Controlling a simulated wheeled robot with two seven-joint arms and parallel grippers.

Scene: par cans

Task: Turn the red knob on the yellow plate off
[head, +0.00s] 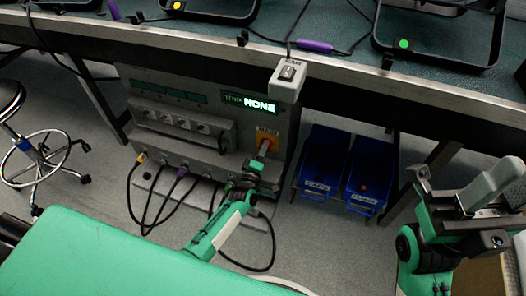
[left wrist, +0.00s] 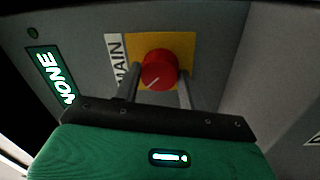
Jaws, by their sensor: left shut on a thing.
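The yellow plate (head: 268,134) is on the right side of the front of a grey power cabinet, beside a white MAIN label. In the left wrist view, the round red knob (left wrist: 159,66) sits in the middle of the yellow plate (left wrist: 182,44). A white mark on the knob points to the lower left of that picture. My left gripper (head: 263,149) is at the plate and hides the knob in the head view. Its two fingers (left wrist: 160,76) are on either side of the knob, shut on it. My right gripper (head: 458,190) is at the right, away from the cabinet; its jaws are unclear.
The cabinet (head: 175,90) has a lit display reading NONE (head: 259,105), a row of sockets and several plugged cables below. A grey box with a switch (head: 288,80) hangs above the plate. Blue bins (head: 369,168) stand right of the cabinet, under the bench. A stool (head: 38,155) is at left.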

